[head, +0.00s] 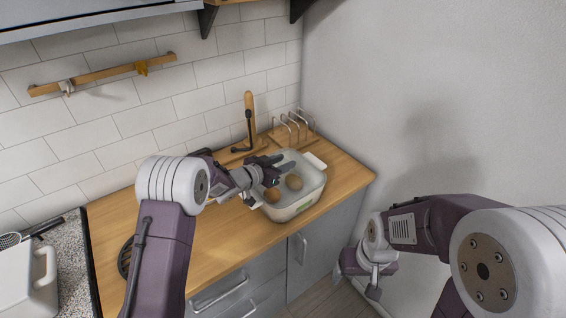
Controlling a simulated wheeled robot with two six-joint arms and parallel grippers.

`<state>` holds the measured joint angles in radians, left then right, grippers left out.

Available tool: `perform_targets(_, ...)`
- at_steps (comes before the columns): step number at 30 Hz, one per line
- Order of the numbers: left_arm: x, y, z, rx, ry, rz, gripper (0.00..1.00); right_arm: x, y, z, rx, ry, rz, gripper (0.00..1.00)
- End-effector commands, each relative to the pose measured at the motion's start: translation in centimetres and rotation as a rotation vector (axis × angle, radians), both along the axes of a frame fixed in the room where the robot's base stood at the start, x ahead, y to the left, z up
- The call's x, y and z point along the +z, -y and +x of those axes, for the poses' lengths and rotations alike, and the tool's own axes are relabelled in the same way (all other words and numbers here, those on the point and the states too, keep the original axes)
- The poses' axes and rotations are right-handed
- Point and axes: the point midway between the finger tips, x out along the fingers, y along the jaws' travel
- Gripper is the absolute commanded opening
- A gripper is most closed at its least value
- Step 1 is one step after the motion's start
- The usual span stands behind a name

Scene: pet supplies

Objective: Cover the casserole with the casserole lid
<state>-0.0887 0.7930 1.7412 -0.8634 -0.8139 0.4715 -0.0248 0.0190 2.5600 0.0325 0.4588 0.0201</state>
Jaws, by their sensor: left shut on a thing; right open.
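The casserole (297,208) is a pale, rounded rectangular dish on the right part of the wooden counter. Brown round pieces of food (294,182) show inside it. My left gripper (284,166) is over the casserole's left and back part, shut on what seems to be the clear casserole lid. The lid's outline is hard to make out against the dish, and I cannot tell whether it touches the rim. My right gripper (358,279) is open and empty, low in front of the counter, well apart from the casserole.
A toast rack (291,128) and a wooden upright stand (249,112) are behind the casserole by the tiled wall. A dark round trivet (125,259) lies at the counter's left. A white jug (32,277) stands far left. The middle of the counter (222,240) is bare.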

Motion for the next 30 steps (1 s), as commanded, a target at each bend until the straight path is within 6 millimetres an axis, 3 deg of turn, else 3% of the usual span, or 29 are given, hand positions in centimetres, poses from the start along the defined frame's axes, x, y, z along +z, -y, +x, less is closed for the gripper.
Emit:
perform_targets(3, 0.2, 0.0, 0.1, 0.000, 0.004, -0.003, 0.00, 0.0, 0.0, 0.0, 0.000, 0.000, 0.000, 0.78)
perform_targets(4, 0.2, 0.0, 0.1, 0.000, 0.004, -0.003, 0.45, 0.0, 0.0, 0.0, 0.000, 0.000, 0.000, 0.78)
perform_targets(6, 0.2, 0.0, 0.1, 0.000, 0.004, -0.002, 0.62, 0.0, 0.0, 0.0, 0.000, 0.000, 0.000, 0.78)
perform_targets(17, 0.0, -0.4, -0.4, 0.001, -0.003, 0.001, 0.62, -0.2, 0.0, 0.0, 0.000, 0.000, 0.000, 0.78)
perform_targets(30, 2.6, -5.4, -6.2, 0.001, 0.002, 0.000, 0.62, -1.2, 0.0, 0.0, 0.000, 0.000, 0.000, 0.78)
